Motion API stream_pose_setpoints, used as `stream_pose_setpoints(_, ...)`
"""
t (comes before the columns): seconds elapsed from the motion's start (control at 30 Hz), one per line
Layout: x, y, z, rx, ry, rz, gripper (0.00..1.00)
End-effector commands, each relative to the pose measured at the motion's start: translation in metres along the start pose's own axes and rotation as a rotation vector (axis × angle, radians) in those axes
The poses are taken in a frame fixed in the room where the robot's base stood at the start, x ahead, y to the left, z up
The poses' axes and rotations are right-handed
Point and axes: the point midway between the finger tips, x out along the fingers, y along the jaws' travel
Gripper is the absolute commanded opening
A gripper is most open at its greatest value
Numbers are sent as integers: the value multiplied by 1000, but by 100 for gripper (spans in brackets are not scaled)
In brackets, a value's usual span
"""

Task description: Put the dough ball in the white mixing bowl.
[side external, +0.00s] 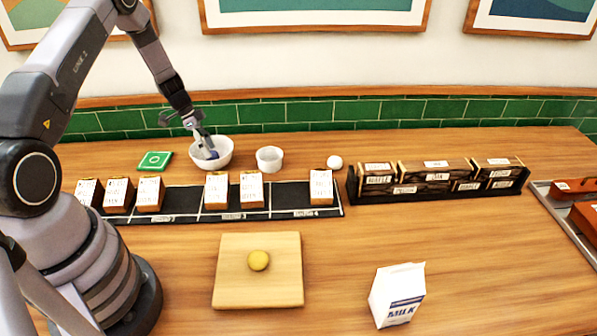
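A round yellow ball (259,260), which looks like the dough ball, rests on a square wooden board (228,290) at the front middle of the table. The white mixing bowl (221,146) stands at the back left, near the green tiles. My gripper (209,151) is at the bowl, pointing down, with its tips over or inside the opening. The tips are small and dark against the bowl, so I cannot tell if they are open or shut, or whether anything is between them. The bottom of the bowl is hidden.
A white cup (269,158) and a small white ball (334,162) stand right of the bowl. A dark tray (285,213) with several labelled blocks lies in front. A dark rack (440,190) and milk carton (397,294) are right. A green square (155,161) lies left.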

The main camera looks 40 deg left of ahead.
Motion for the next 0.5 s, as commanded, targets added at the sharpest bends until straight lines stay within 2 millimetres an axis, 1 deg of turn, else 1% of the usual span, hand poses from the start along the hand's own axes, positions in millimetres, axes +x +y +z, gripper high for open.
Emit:
stream_pose_setpoints(0.03, 0, 0, 0, 0, 0, 0, 65)
stream_pose_setpoints(0.07, 0, 0, 0, 0, 0, 0, 69)
stream_pose_setpoints(0.1, 0, 0, 0, 0, 0, 0, 71)
stream_pose_setpoints(0.5, 0, 0, 0, 0, 0, 0, 71)
